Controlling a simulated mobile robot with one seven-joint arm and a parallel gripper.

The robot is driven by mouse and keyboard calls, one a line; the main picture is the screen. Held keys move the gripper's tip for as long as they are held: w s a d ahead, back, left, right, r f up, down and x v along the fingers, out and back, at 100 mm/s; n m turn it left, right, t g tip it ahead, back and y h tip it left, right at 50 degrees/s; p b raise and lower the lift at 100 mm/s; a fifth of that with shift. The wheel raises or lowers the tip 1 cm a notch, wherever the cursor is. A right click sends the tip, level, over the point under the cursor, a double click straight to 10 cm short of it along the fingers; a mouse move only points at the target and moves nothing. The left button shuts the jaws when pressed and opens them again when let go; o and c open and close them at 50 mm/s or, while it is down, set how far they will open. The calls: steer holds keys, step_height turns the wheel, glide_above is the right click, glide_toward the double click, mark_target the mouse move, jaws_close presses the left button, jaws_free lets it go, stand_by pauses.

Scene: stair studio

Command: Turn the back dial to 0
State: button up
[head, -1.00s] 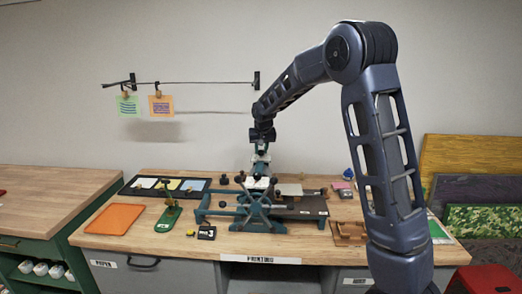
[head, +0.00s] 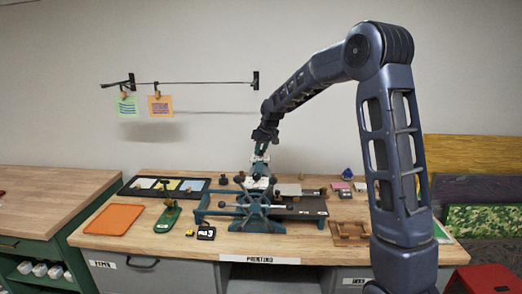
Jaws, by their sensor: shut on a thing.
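A teal printing press (head: 262,222) with a spoked wheel on its front stands in the middle of the wooden bench. My gripper (head: 259,166) points down at the top of the press, towards its back. It is shut on a small part there, which looks to be the back dial. The fingers and press parts hide the dial, and I cannot read its setting. A small black block (head: 206,233) with white marking sits in front of the press at left; the marking is too small to read surely.
An orange tray (head: 114,219), a green-based tool (head: 168,217) and a dark tray of coloured pads (head: 143,186) lie left of the press. A brown wooden piece (head: 349,233) lies to the right. Cards hang from a wall rod (head: 190,84) behind.

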stand_by(0.3)
steer(key=o, duration=1)
steer(key=v, duration=1)
steer(key=shift+d+r, duration=0.15)
steer(key=shift+r, duration=0.2)
steer(key=shift+s, duration=0.1)
